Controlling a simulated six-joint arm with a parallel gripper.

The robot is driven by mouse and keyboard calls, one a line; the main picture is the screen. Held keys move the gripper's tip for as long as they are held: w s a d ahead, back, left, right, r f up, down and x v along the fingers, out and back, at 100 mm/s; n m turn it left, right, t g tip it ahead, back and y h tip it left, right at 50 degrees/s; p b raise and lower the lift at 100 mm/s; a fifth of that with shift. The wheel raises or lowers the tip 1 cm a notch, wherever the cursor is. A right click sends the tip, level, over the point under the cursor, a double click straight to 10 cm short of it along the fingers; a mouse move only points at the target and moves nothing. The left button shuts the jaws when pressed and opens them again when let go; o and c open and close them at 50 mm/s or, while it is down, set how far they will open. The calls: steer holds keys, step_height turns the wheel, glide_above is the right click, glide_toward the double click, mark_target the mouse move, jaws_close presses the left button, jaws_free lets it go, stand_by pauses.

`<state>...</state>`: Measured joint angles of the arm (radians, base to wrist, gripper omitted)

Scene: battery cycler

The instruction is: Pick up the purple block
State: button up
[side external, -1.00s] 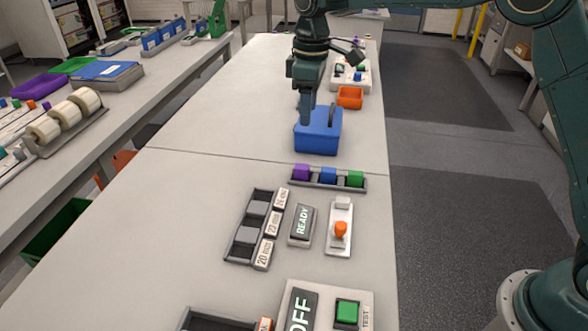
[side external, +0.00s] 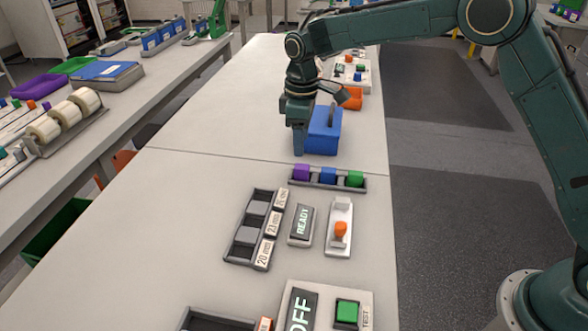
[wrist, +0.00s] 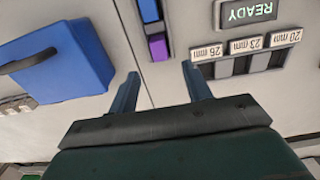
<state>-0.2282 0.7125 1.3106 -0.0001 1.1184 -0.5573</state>
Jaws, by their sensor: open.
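The purple block (side external: 301,172) sits in the left end slot of a small dark tray (side external: 322,184), beside a blue block (side external: 328,175) and a green block (side external: 355,179). In the wrist view the purple block (wrist: 158,47) lies ahead of the fingers, just beyond the gap between them. My gripper (side external: 299,152) points down behind the tray, just left of a blue box, apart from the purple block. In the wrist view its two fingers (wrist: 160,90) are spread with nothing between them.
The blue box with a dark handle (side external: 322,132) stands close to my gripper. In front are a slotted rack with size labels (side external: 254,230), a READY display (side external: 302,224) and an orange-knobbed switch (side external: 340,229). The table left of my gripper is clear.

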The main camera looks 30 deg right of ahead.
mark_target(302, 166)
steer(key=shift+f, duration=1.15)
steer(key=shift+s+d+f, duration=0.1)
steer(key=shift+d+f, duration=0.05)
steer(key=shift+f, duration=2.4)
steer(key=c, duration=1.1)
